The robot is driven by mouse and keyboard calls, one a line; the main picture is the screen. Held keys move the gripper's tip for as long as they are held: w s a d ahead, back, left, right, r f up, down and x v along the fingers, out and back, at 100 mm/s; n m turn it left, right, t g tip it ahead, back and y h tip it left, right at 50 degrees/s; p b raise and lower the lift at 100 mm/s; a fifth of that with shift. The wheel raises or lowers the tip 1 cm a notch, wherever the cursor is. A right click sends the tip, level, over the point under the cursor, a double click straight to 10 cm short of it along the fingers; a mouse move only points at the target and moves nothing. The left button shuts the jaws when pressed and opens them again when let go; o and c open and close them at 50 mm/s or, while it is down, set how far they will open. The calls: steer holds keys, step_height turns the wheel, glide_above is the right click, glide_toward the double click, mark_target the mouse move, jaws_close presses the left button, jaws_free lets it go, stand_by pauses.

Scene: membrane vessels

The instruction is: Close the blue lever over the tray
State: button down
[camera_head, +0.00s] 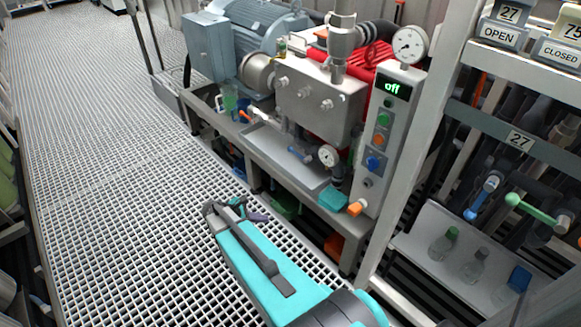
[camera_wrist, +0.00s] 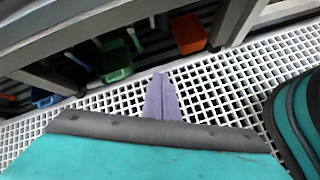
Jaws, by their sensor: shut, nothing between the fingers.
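A small blue lever (camera_head: 299,155) sits beside a pressure gauge, over a shallow grey tray (camera_head: 301,179) on the pump bench in the head view. Its handle looks slanted; its exact setting is too small to tell. Another blue-handled lever (camera_head: 481,197) is on the right rack, above a shelf with bottles. My gripper (camera_head: 240,209) is shut and empty over the floor grating, in front of and left of the bench, apart from both levers. In the wrist view its purple fingers (camera_wrist: 160,98) are together over the grating. Neither lever is clearly visible there.
A control box (camera_head: 385,130) reading "off" stands right of the pump. An orange lever (camera_head: 245,116) is left of the tray. A rack post (camera_head: 415,150) separates bench and right rack, where a green lever (camera_head: 530,208) hangs. Green and orange bins (camera_wrist: 189,33) sit under the bench. Grating at left is clear.

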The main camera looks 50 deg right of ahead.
mark_target(298, 154)
steer(key=w+d+r+n+h+b, duration=0.2)
steer(key=w+d+r+b, duration=0.1)
steer(key=d, duration=0.5)
steer(key=w+d+r+n+h+b, duration=0.3)
steer(key=w+d+r, duration=0.3)
steer(key=d, duration=0.2)
steer(key=shift+w+r+n+t, duration=0.3)
steer(key=shift+w+t, duration=0.1)
steer(key=shift+d, duration=0.1)
steer(key=b+x, duration=0.2)
steer(key=x, duration=0.7)
steer(key=shift+d, duration=0.55)
steer(key=shift+a+r+b, duration=0.1)
steer(key=shift+r+b, duration=0.45)
steer(key=shift+r, duration=1.4)
steer(key=shift+s, duration=0.15)
